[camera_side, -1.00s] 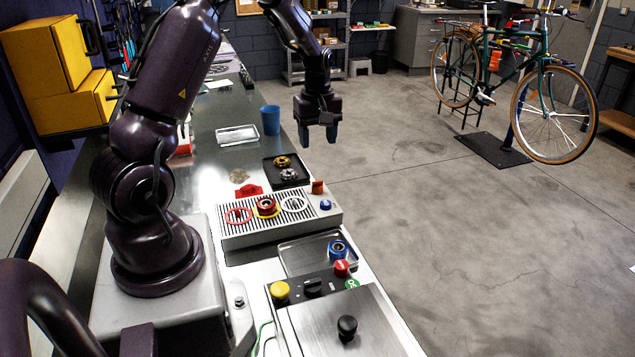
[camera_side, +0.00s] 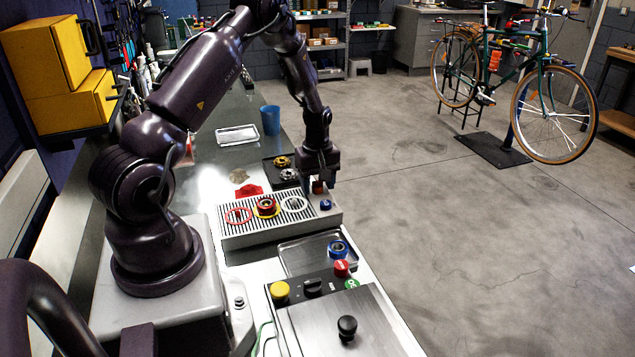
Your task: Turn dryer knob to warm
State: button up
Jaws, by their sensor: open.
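The slotted metal unit (camera_side: 232,240), which looks like the dryer, lies on the bench with coloured rings on its top. The blue knob stands clear in front of the gripper.
A black tray (camera_side: 270,172) with ring parts lies behind the unit, and a blue cup (camera_side: 270,120) farther back. In front are a metal tray (camera_side: 292,262) with a blue ring part (camera_side: 338,249) and a control panel with a yellow button (camera_side: 279,291).

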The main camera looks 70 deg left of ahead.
jog(key=shift+c, duration=0.2)
jog(key=c, duration=0.9)
jog(key=shift+m, duration=0.3)
jog(key=m, duration=1.1)
jog(key=shift+r, duration=0.1)
jog(key=o, duration=0.9)
